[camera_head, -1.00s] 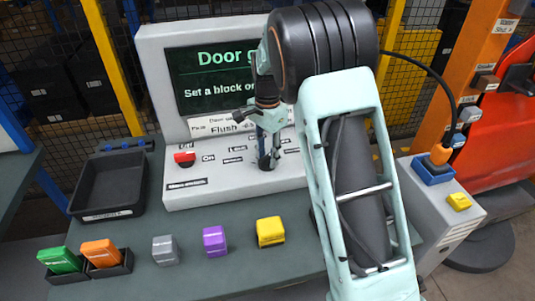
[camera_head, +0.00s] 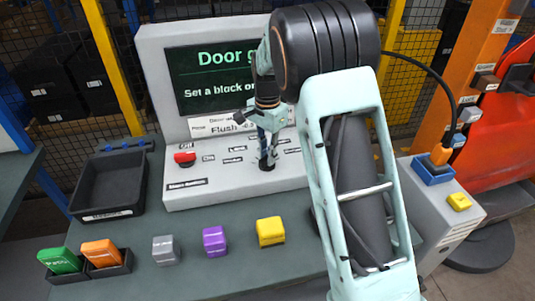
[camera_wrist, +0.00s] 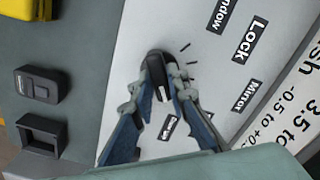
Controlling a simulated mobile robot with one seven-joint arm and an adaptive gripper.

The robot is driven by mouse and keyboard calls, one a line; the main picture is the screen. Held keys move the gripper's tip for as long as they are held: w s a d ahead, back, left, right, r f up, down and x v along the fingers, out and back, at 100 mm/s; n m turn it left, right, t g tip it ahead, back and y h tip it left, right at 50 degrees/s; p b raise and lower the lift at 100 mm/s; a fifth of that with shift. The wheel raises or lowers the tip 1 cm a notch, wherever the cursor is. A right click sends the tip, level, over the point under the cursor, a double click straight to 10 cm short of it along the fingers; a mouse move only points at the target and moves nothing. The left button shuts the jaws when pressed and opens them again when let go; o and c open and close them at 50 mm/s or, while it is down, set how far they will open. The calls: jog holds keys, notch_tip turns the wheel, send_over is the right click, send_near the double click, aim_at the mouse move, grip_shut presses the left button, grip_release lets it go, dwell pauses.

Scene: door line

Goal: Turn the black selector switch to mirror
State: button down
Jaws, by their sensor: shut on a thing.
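The black selector switch (camera_wrist: 157,70) is between my gripper's fingertips in the wrist view. A pale mark shows near its lower end in that view; I cannot tell which label it points to. The Mirror label (camera_wrist: 245,95) is to the right of the switch, with the Lock label (camera_wrist: 250,38) above it. In the head view my gripper (camera_head: 267,155) reaches down to the switch (camera_head: 267,164) on the light grey console (camera_head: 215,180). My gripper is shut on the switch, and its fingers partly hide it.
A red button (camera_head: 184,157) sits left on the console, below the screen (camera_head: 210,80). Grey (camera_head: 165,250), purple (camera_head: 214,241) and yellow (camera_head: 270,231) blocks stand in front. An empty black tray (camera_head: 112,185) is at left. My arm hides the console's right part.

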aim_at(267, 156)
jog(key=n, duration=0.5)
jog(key=shift+w+r+n, duration=0.1)
jog(key=shift+n, duration=0.3)
jog(key=n, duration=0.5)
jog(key=shift+p, duration=0.35)
jog(key=shift+a+n, duration=0.1)
jog(key=shift+n, duration=0.2)
jog(key=c, duration=1.9)
grip_release()
notch_tip(267, 156, up, 12)
